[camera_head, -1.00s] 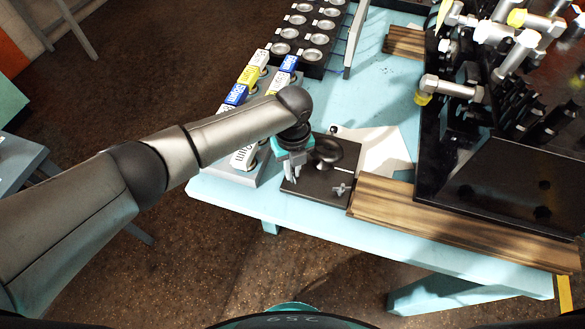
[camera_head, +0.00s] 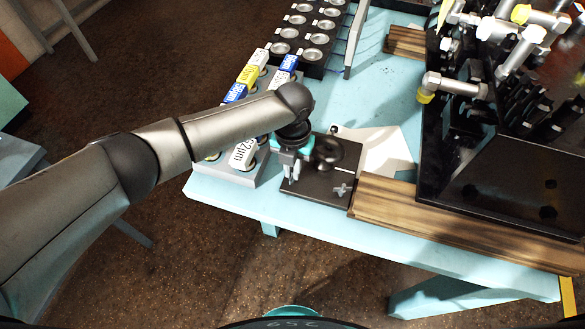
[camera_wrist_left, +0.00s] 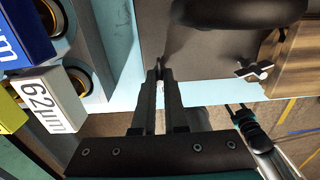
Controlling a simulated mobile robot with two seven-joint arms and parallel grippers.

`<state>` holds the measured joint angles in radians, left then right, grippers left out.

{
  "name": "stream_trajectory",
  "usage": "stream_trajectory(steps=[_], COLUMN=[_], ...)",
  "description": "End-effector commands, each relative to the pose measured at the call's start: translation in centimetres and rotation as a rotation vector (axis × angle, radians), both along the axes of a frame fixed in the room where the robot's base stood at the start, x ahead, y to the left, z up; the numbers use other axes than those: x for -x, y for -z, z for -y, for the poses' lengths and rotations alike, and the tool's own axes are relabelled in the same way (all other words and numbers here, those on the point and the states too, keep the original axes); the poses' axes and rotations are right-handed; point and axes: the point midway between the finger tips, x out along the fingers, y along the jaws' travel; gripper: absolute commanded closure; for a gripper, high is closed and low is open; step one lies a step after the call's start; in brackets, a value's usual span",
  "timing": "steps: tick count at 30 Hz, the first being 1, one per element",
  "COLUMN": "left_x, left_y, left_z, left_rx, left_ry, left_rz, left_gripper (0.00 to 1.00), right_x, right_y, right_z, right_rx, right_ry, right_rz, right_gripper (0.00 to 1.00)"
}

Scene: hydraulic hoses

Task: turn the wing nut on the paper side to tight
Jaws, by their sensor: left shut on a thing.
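A black plate fixture (camera_head: 322,197) with a dark round part (camera_head: 335,152) lies at the table's front left corner. My left gripper (camera_head: 291,178) points down at its left front part. In the left wrist view its fingers (camera_wrist_left: 160,72) are shut on a small dark piece at the plate's edge, apparently a wing nut, mostly hidden between the tips. A second, grey wing nut (camera_head: 342,189) stands free at the plate's right front; it also shows in the left wrist view (camera_wrist_left: 253,70). My right gripper (camera_wrist_left: 237,108) shows small in the left wrist view, its fingers apart and empty.
A grey rack (camera_head: 243,178) with labelled, coloured blocks stands close on the left. A white sheet (camera_head: 388,155) lies behind the plate. A wooden board (camera_head: 440,218) and a black stand with hose fittings (camera_head: 470,165) are on the right.

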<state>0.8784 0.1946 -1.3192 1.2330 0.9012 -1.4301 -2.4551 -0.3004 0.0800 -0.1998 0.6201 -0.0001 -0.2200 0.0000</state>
Motion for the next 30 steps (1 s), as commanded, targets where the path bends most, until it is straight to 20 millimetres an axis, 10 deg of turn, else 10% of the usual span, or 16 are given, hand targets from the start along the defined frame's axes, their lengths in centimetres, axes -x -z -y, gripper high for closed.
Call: stream_trajectory(steps=[15, 23, 30], left_x=[0.05, 0.03, 0.01], left_y=[-0.04, -0.03, -0.04], left_z=[0.03, 0.01, 0.01], left_rx=[0.0, 0.0, 0.0], left_ry=[0.02, 0.019, 0.018], left_rz=[-0.001, -0.001, 0.0], left_gripper=[1.0, 0.61, 0.6], right_x=[-0.02, -0.02, -0.01], right_y=[0.04, 0.04, 0.04], right_z=[-0.03, -0.03, -0.04], right_rx=[0.0, 0.0, 0.0], right_ry=[0.0, 0.0, 0.0], right_rz=[0.0, 0.0, 0.0], right_gripper=[0.5, 0.5, 0.5])
